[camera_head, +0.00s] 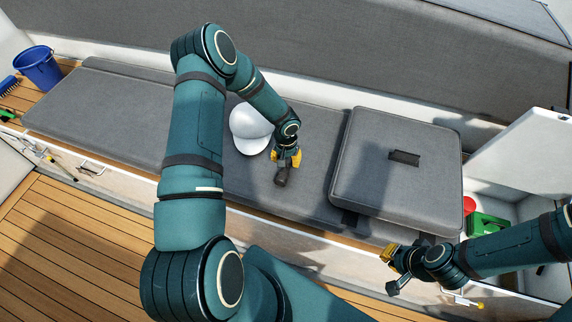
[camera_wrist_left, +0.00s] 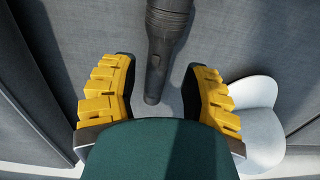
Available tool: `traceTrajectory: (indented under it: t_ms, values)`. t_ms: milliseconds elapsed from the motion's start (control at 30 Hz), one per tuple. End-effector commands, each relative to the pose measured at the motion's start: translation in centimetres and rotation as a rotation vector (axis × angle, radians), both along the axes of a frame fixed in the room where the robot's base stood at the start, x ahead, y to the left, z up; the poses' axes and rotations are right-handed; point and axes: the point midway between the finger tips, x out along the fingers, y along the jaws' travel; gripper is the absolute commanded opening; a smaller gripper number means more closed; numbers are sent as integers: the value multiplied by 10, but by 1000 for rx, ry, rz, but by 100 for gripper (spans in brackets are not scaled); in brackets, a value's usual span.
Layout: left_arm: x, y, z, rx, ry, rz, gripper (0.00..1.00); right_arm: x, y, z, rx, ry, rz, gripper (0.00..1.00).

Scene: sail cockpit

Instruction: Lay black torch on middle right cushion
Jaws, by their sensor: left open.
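A black torch (camera_head: 282,176) lies on the long grey seat cushion (camera_head: 110,110). It also shows in the left wrist view (camera_wrist_left: 166,40), with its narrow end between the fingers. My left gripper (camera_head: 286,158) is over the torch, open, with yellow pads on either side and a gap to each. Whether the torch touches the cushion all along is hard to tell. A square grey cushion (camera_head: 385,165) with a dark strap lies to the right of the torch. My right gripper (camera_head: 391,270) is in front of the square cushion's lower right side, its fingers apart and empty.
A white cap (camera_head: 249,128) lies just left of the torch. A raised white lid (camera_head: 525,150) and an open locker with a green item (camera_head: 487,226) and a red one (camera_head: 469,205) are at the right. A blue bucket (camera_head: 38,68) stands far left.

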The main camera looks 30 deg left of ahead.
Motion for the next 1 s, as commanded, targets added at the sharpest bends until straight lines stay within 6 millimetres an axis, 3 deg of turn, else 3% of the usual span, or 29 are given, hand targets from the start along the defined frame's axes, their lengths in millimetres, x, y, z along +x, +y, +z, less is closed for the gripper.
traceTrajectory:
  t_ms: [33, 200, 433, 500, 567, 667, 800, 900, 1000]
  values:
    - [1, 1, 14, 3, -2, 0, 46, 1, 0, 2, 0, -2, -2, 0]
    - [0, 1, 45, 2, 0, 0, 46, 2, 0, 6, -1, -4, -4, 0]
    - [-1, 0, 69, 0, 1, -1, 46, 3, -1, 8, -2, -6, -4, 0]
    - [-3, -8, 70, -18, 1, -7, 46, 3, -1, 8, -2, -7, -5, 0]
    - [-9, -26, 69, -58, -1, -26, 46, 3, -1, 8, -2, -7, -5, 0]
    - [-29, -82, 66, -182, -13, -70, 46, 3, 0, 8, -2, -7, -5, 0]
    - [-74, -165, 69, -351, -63, -104, 46, 3, 0, 8, -2, -7, -5, 0]
    - [-106, -199, 74, -393, -106, -98, 46, 3, -1, 8, -2, -7, -5, 0]
    - [-131, -214, 77, -382, -141, -86, 46, 3, -1, 8, -2, -7, -5, 0]
